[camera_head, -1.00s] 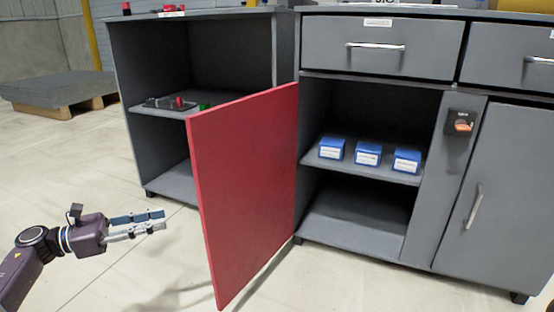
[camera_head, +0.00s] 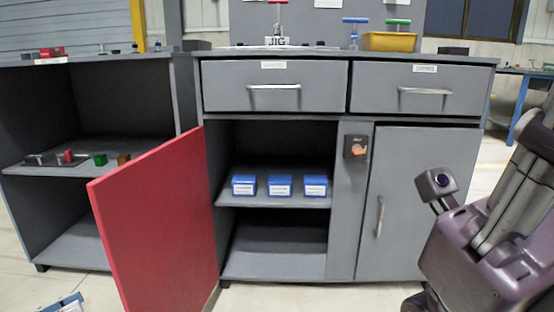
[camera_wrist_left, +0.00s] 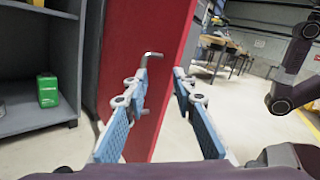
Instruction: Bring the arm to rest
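My left gripper (camera_head: 65,303) shows only in part at the bottom left edge of the head view, left of the red door (camera_head: 155,225). In the left wrist view its blue-padded fingers (camera_wrist_left: 160,105) are apart with nothing gripped between them. The red door (camera_wrist_left: 165,40) stands open behind them, with an L-shaped metal handle (camera_wrist_left: 150,57) on its face. My right arm (camera_head: 490,240) rises at the right of the head view. Its fingers are out of sight.
Three blue boxes (camera_head: 280,186) sit on the shelf of the open cabinet. Drawers (camera_head: 275,87) and a closed grey door (camera_head: 415,200) are beside it. A green item (camera_wrist_left: 47,90) stands on the left cabinet's shelf. A yellow bin (camera_head: 390,41) is on top.

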